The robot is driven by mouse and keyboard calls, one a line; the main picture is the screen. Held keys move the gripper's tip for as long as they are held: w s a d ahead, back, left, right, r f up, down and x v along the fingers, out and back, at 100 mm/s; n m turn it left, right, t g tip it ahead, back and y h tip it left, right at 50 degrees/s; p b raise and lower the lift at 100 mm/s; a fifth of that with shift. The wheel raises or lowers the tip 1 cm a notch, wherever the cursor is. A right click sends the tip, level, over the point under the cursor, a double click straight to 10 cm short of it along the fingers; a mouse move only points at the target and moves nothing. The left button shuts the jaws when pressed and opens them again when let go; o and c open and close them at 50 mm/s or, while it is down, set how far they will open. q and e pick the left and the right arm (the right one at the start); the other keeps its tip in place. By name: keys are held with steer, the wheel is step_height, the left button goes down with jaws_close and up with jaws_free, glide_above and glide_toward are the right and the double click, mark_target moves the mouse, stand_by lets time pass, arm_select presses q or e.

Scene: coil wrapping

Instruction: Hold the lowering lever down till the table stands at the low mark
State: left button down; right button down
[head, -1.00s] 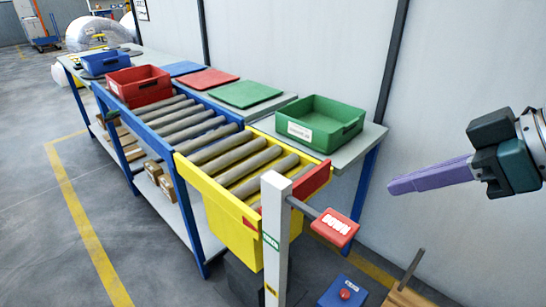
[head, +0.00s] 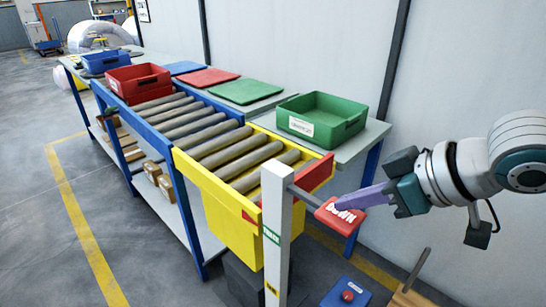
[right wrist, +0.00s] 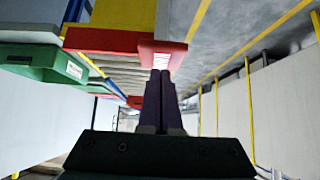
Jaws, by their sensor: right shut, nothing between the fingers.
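The lowering lever ends in a red paddle marked DOWN (head: 338,217), on a grey bar that comes out of a white post (head: 277,230). My right gripper (head: 365,198) is shut and empty. Its purple fingers reach the paddle from the right and their tips overlap its top edge; I cannot tell for certain whether they touch. In the right wrist view the red paddle (right wrist: 163,50) lies right at the fingertips. The yellow lift table (head: 225,210) with rollers stands beside the post, close to level with the blue roller conveyor. My left gripper is not in view.
A green bin (head: 320,122) stands on the side table behind the lift table. A red bin (head: 138,83) and blue bin (head: 100,62) are further back. A blue box with a red button (head: 347,294) sits low in front. Floor at left is clear.

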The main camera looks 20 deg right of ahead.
steer(key=shift+f, duration=0.3)
